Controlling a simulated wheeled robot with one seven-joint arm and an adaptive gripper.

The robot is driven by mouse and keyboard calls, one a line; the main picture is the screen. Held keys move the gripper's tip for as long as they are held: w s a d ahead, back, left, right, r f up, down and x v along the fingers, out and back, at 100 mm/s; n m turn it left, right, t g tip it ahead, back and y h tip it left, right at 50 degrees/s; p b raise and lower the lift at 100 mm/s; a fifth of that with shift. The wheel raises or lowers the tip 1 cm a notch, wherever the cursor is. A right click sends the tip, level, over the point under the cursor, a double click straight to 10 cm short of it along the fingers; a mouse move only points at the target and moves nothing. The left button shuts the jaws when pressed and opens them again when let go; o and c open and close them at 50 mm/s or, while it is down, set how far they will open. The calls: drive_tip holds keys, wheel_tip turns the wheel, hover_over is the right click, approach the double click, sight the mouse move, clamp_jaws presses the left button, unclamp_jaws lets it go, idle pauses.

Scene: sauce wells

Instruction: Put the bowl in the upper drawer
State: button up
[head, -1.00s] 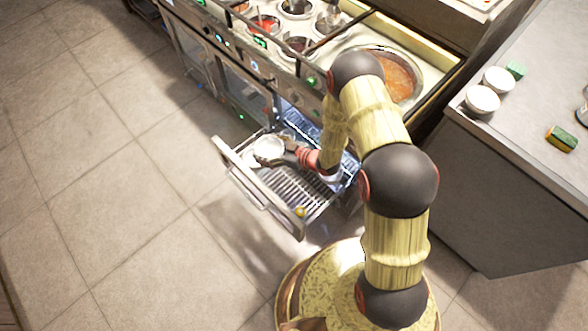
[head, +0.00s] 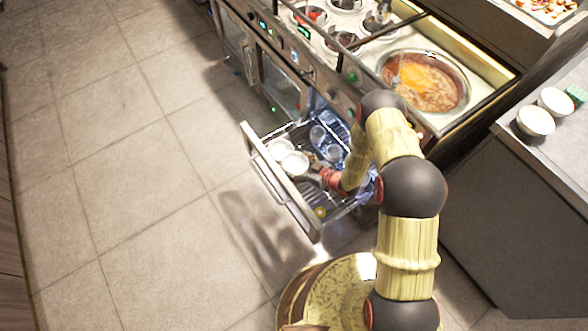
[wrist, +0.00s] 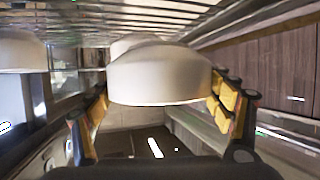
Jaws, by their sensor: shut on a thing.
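A drawer (head: 273,182) with a wire-rack floor stands pulled out from the steel counter front. I cannot tell whether it is the upper one. My gripper (head: 306,166) is at the drawer, shut on a white bowl (head: 295,164). In the wrist view the held bowl (wrist: 160,76) sits between the two yellow-padded fingers (wrist: 158,108). A second white bowl (head: 279,148) is beside it, towards the drawer's front left. Another white bowl (wrist: 20,52) shows at the left of the wrist view. Whether the held bowl touches the rack is unclear.
Clear glasses (head: 318,134) stand at the drawer's back, and a small yellow thing (head: 320,212) lies near its right end. Two white bowls (head: 535,120) stand on the right counter (head: 570,160). A soup pot (head: 425,80) sits above. The floor at left is free.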

sight(296, 168)
wheel_tip(296, 168, down, 4)
drive_tip(key=shift+f+b, duration=0.1)
drive_tip(key=shift+b, duration=0.65)
drive_tip(key=shift+f, duration=0.1)
drive_tip(key=o, duration=1.2)
drive_tip(key=shift+c, duration=0.2)
drive_tip(key=shift+o, duration=0.5)
drive_tip(key=shift+r, duration=0.25)
drive_tip(key=p+v, duration=0.3)
drive_tip(key=v, duration=0.7)
drive_tip(key=shift+s+d+r+p, duration=0.15)
drive_tip(key=shift+d+p, duration=0.05)
drive_tip(key=shift+p, duration=0.2)
drive_tip(key=shift+v, duration=0.75)
